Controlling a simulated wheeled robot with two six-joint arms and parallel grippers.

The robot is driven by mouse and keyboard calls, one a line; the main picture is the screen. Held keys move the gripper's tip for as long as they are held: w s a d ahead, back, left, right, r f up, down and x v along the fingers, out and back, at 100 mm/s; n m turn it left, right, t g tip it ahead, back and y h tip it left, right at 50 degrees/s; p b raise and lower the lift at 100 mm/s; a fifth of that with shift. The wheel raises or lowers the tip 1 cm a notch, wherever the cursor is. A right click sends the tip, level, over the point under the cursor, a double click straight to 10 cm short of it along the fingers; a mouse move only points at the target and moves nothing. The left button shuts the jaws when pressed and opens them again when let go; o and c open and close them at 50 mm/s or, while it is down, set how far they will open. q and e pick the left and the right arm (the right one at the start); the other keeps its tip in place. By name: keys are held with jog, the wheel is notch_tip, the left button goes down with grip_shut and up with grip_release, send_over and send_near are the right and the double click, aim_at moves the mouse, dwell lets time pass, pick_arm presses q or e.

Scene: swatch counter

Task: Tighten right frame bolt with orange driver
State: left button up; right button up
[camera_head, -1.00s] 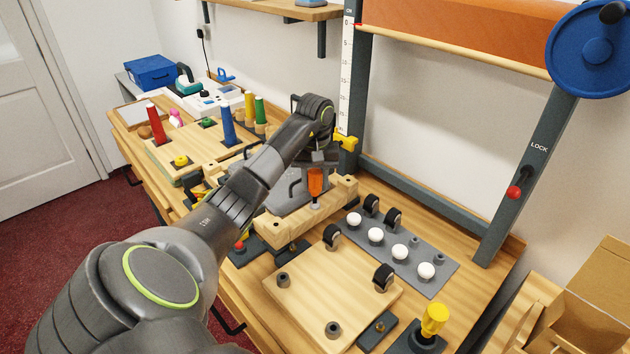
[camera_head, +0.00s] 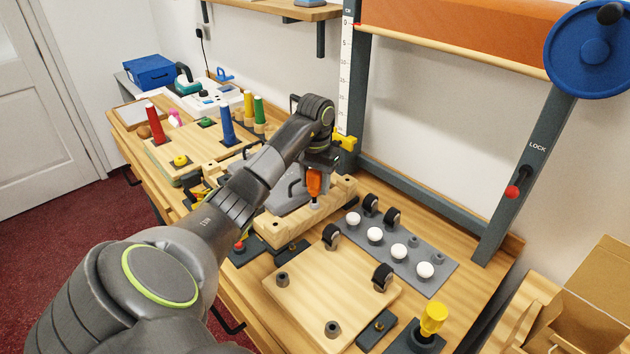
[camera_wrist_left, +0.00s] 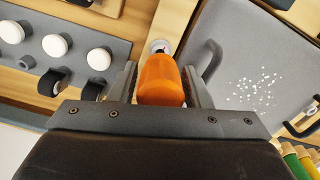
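The orange driver (camera_head: 314,184) stands nearly upright at the right end of the pale wooden frame bar (camera_head: 340,190), its tip down on a light round fitting (camera_wrist_left: 160,46). That fitting is probably the right frame bolt, but the driver covers most of it. My left gripper (camera_head: 316,178) points down over the driver. In the left wrist view its fingers (camera_wrist_left: 160,82) lie on both sides of the orange handle (camera_wrist_left: 161,80), very close to it. Whether they press on it is not clear. My right gripper is in neither view.
Right of the bar lies a grey strip (camera_head: 447,268) with white knobs (camera_head: 400,252) and black casters. A wooden board (camera_head: 325,285) lies in front, with a yellow-handled tool (camera_head: 433,318) beside it. A dark upright post (camera_head: 525,170) and a grey plate with a handle (camera_wrist_left: 235,60) are close by.

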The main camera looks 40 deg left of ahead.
pick_arm(q)
jog(key=n, duration=0.7)
jog(key=shift+s, duration=0.1)
jog(key=n, duration=0.6)
jog(key=shift+a+n, duration=0.15)
jog(key=shift+n, duration=0.75)
jog(key=n, duration=0.5)
jog(key=shift+s, duration=0.15)
jog(key=n+p, duration=0.1)
jog(key=n, duration=0.5)
jog(key=shift+s, duration=0.1)
jog(key=shift+n, duration=0.3)
